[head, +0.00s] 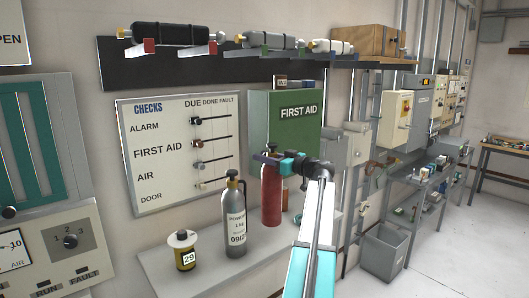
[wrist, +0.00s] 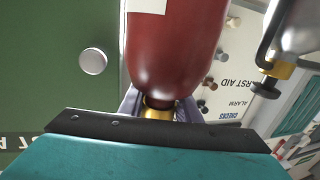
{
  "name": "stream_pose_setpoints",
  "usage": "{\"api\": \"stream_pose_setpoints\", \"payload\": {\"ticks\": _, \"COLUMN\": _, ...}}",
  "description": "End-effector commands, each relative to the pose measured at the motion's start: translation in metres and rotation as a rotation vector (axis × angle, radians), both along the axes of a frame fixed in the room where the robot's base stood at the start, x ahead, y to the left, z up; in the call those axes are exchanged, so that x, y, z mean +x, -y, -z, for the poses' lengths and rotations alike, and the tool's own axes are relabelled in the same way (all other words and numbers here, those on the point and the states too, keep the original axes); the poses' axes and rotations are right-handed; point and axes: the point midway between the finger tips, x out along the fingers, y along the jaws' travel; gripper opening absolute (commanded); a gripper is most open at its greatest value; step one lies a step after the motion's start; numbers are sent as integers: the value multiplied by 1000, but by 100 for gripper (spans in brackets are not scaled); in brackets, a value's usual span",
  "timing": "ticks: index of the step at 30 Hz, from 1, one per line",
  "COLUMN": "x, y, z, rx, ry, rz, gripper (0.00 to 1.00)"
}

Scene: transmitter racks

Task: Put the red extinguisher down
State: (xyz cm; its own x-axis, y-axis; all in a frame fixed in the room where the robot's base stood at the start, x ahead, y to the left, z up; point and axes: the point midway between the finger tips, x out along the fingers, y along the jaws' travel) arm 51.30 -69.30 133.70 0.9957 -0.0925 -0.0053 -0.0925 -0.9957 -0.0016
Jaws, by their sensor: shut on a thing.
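The red extinguisher (head: 271,196) is upright over the white shelf (head: 205,270), in front of the green first aid cabinet. My gripper (head: 272,160) is shut on it near its top. In the wrist view the red body (wrist: 174,45) appears inverted, and my gripper (wrist: 160,108) closes around its brass neck. I cannot tell whether its base touches the shelf.
A grey powder extinguisher (head: 236,220) and a yellow canister tagged 29 (head: 185,255) stand to the left. A small brown-orange item (head: 285,196) sits just right of the red extinguisher. The green first aid cabinet (head: 285,130) is behind. The shelf's front is clear.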

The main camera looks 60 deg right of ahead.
Motion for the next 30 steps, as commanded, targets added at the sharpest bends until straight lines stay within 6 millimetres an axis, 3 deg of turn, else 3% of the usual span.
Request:
{"api": "stream_pose_setpoints", "payload": {"ticks": 9, "x": -1, "y": 0, "z": 19, "rx": -2, "ry": 8, "rz": 2, "gripper": 0}}
{"api": "stream_pose_setpoints", "payload": {"ticks": 23, "x": -1, "y": 1, "z": 22, "rx": -2, "ry": 8, "rz": 3, "gripper": 0}}
{"api": "stream_pose_setpoints", "payload": {"ticks": 30, "x": -2, "y": 0, "z": 33, "rx": -2, "ry": 8, "rz": 3, "gripper": 0}}
